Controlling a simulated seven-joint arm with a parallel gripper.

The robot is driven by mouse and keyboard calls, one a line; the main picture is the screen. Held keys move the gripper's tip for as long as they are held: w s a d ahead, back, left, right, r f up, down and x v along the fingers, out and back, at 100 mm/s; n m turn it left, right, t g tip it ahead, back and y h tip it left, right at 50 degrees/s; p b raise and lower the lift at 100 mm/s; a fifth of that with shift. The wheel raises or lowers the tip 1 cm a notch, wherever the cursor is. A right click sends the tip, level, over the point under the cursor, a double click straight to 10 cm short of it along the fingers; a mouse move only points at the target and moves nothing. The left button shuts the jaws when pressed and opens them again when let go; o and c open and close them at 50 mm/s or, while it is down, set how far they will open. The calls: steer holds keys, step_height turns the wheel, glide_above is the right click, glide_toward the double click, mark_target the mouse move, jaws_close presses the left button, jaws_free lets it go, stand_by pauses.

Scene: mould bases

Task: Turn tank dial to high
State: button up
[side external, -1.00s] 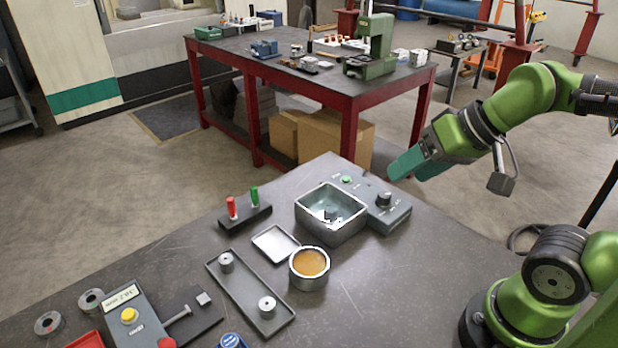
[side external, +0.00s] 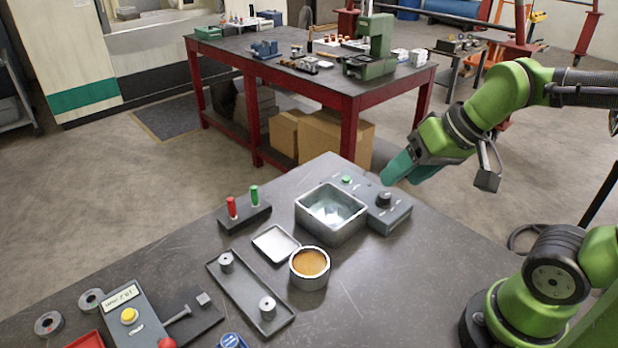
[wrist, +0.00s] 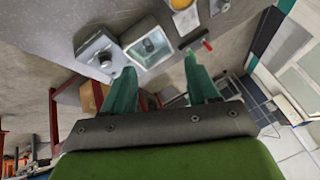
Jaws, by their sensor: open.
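The tank (side external: 358,224) is a square grey open basin on the dark bench, its inside pale and shiny. It also shows in the wrist view (wrist: 133,37). A grey control box joins its right side, with a black dial (side external: 384,199) and a green button (side external: 346,179). The dial shows in the wrist view (wrist: 105,61), to the left of my left finger; its setting is too small to read. My gripper (side external: 398,172) is open and empty, its teal fingers above and behind the dial, apart from it. It shows in the wrist view (wrist: 160,68).
A holder with a red peg (side external: 231,207) and green peg (side external: 254,195) stands left of the tank. A cup with amber contents (side external: 310,262), a white tray (side external: 275,243) and a long grey tray (side external: 222,285) lie in front. Bare bench lies right of the cup.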

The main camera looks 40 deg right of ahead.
steer(key=w+d+f+n+g+h, duration=0.3)
steer(key=w+n+g, duration=0.1)
steer(key=w+n, duration=0.5)
steer(key=n+g+h, duration=0.2)
steer(key=n+h, duration=0.1)
steer(key=n, duration=1)
glide_toward(385, 194)
steer(key=x, duration=0.8)
steer(key=shift+f, duration=0.35)
steer(key=shift+c, duration=0.2)
steer(key=c, duration=1)
